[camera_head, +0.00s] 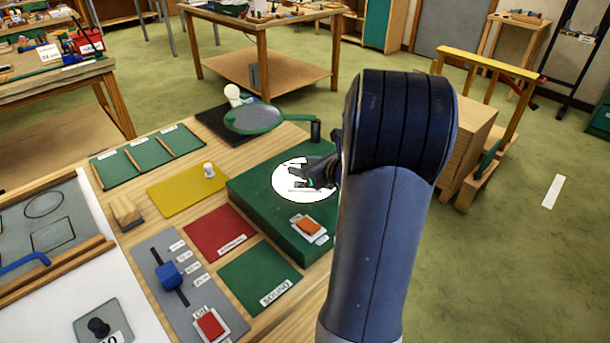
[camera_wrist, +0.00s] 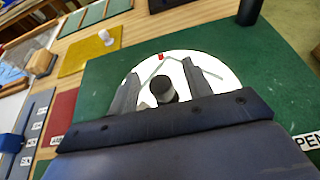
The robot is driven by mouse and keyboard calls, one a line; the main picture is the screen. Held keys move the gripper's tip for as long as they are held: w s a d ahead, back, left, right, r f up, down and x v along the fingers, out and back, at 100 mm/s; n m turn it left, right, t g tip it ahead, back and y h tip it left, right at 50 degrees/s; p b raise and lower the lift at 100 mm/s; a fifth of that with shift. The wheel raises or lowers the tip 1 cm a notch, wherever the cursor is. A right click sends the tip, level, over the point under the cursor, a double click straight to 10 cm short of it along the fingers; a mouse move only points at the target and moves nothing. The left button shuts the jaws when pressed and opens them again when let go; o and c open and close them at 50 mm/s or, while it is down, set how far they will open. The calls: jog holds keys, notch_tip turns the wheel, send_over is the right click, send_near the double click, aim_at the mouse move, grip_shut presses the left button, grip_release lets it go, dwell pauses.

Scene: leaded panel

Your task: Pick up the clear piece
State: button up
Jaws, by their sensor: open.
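My gripper (camera_head: 293,176) is open above a lit white disc (camera_wrist: 227,78) set in a green box. In the wrist view its two fingers (camera_wrist: 160,70) stand apart over the disc. A short dark knob (camera_wrist: 162,88) shows between them, not gripped. Thin pale-green lines (camera_wrist: 207,71) around the knob look like edges of a clear piece on the disc, with a small red spot (camera_wrist: 161,57) at the far side. The full outline is hard to make out, partly hidden by my fingers. I cannot tell the gap between fingertips and disc.
A yellow mat (camera_head: 180,192) with a small white knob (camera_head: 209,170), a red mat (camera_head: 215,230) and a slider panel (camera_head: 160,250) lie left.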

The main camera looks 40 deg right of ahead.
jog(key=c, duration=0.9)
jog(key=shift+r, duration=0.15)
